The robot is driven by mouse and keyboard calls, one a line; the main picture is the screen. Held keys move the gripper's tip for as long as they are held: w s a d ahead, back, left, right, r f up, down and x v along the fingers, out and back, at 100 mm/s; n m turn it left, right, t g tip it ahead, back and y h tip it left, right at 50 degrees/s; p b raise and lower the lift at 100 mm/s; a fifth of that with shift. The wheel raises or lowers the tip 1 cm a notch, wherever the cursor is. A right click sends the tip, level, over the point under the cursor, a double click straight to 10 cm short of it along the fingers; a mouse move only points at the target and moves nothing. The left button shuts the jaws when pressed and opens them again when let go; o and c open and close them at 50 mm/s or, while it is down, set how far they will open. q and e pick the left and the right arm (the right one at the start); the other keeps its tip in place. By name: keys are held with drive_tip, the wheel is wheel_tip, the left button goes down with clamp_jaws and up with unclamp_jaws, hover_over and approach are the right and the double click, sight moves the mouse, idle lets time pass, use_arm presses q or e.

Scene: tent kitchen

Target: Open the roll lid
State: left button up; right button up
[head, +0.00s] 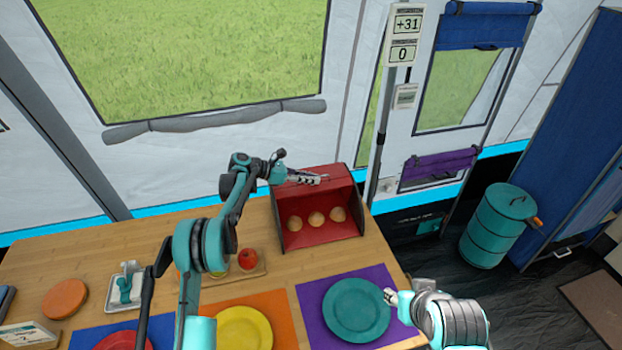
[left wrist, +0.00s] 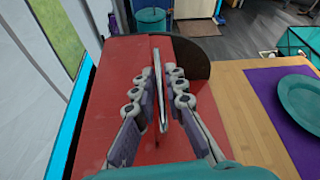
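The red bread box (head: 343,228) stands at the back right of the wooden table. Its front is open in the head view and several round rolls (head: 316,219) show inside. The red lid (head: 325,192) lies up at the top of the box; it fills much of the left wrist view (left wrist: 110,80). My left gripper (head: 321,179) is over the lid.
A teal plate (head: 356,310) lies on a purple mat (head: 312,297), and a yellow plate (head: 243,328) on an orange mat. A board with fruit (head: 248,259) sits left of the box. A teal barrel (head: 492,232) stands on the floor to the right.

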use_arm(q)
drive_tip(key=shift+o, duration=0.6)
drive_tip(key=v, duration=1.2)
